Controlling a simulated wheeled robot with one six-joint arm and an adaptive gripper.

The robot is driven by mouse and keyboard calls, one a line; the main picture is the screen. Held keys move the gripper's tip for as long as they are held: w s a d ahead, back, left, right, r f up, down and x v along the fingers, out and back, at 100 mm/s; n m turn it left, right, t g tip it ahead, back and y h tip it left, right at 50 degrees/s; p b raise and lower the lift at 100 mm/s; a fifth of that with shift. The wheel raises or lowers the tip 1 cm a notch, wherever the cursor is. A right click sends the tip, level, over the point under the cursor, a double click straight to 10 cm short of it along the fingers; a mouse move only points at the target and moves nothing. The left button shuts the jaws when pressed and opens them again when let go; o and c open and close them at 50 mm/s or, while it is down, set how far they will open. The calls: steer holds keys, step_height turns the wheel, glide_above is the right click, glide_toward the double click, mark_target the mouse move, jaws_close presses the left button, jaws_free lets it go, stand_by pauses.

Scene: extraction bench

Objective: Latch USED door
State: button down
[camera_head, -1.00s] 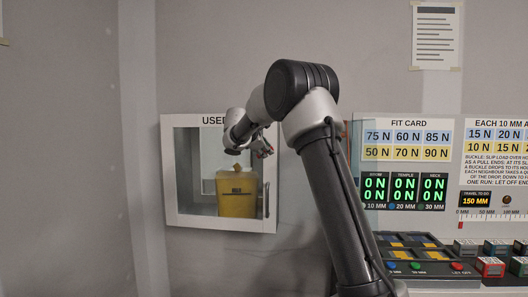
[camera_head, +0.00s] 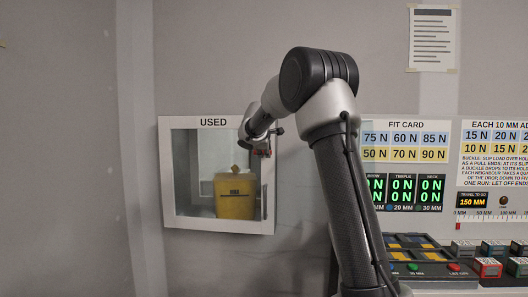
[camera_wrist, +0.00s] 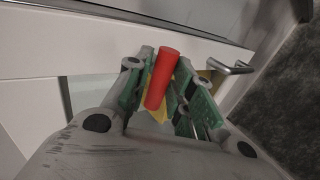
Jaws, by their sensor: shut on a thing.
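The USED door (camera_head: 168,215) is a white-framed window door on the wall in the head view. It looks about flush with its surround, though I cannot tell whether it is latched. A grey bar handle (camera_wrist: 232,68) stands out from the white frame in the wrist view. My gripper (camera_head: 264,146) is in front of the door's upper right part. In the wrist view my gripper (camera_wrist: 160,85) has its green-padded fingers on both sides of a red cylinder (camera_wrist: 163,78) and is shut on it. The handle is apart from the fingers, to their right.
A yellow bin (camera_head: 236,197) stands behind the door's glass. To the right are the FIT CARD panel (camera_head: 406,138) and a bench (camera_head: 430,283) with buttons and small blocks. The wall left of the door is clear.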

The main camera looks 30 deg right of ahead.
steer(key=shift+s+f, duration=0.1)
steer(key=shift+f, duration=0.25)
steer(key=c, duration=1.3)
jaws_free()
steer(key=shift+d, duration=0.1)
steer(key=shift+r, duration=0.15)
steer(key=v, duration=1.1)
steer(key=shift+s+a+r, duration=0.2)
steer(key=shift+a, duration=0.15)
